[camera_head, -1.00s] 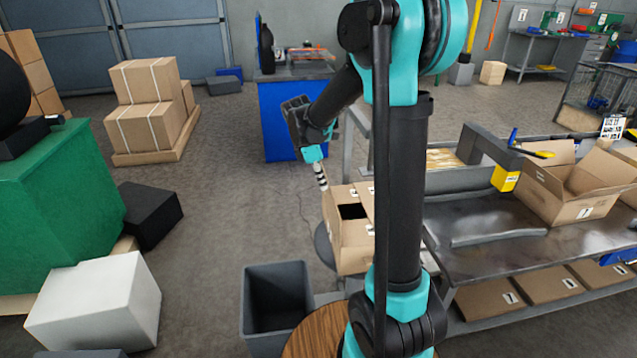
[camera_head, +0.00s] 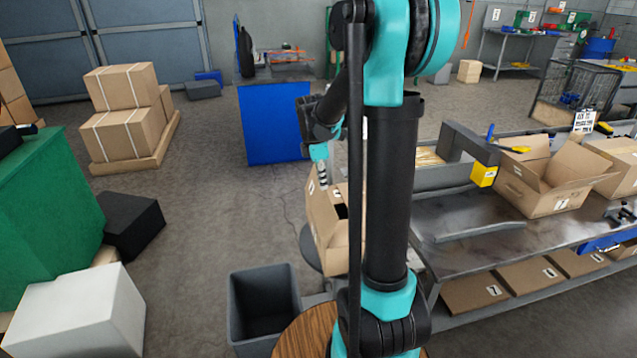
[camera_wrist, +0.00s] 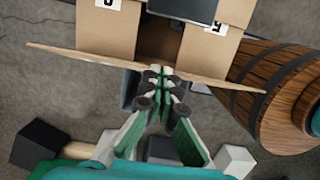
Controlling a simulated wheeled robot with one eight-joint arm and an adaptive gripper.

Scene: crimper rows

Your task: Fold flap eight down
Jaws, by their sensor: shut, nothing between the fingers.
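A cardboard carton (camera_head: 326,238) stands on a dark round stand, partly hidden behind my arm, with a dark opening in its top. A flap (camera_head: 316,194) rises at its far left edge. In the wrist view this flap (camera_wrist: 85,57) crosses the picture nearly edge-on. Two folded flaps with labels, a left one (camera_wrist: 104,32) and a right one (camera_wrist: 208,55), lie beyond it; I cannot read their numbers surely. My gripper (camera_head: 322,180) is shut and empty, pointing down at the raised flap. In the wrist view its fingertips (camera_wrist: 160,72) overlap the flap's middle; contact is unclear.
A grey bin (camera_head: 262,308) and a wooden barrel (camera_wrist: 262,80) stand close to the carton. A metal bench (camera_head: 465,228) with an open carton (camera_head: 545,195) is at the right. A blue cabinet (camera_head: 272,122) stands behind. Floor left of the carton is clear.

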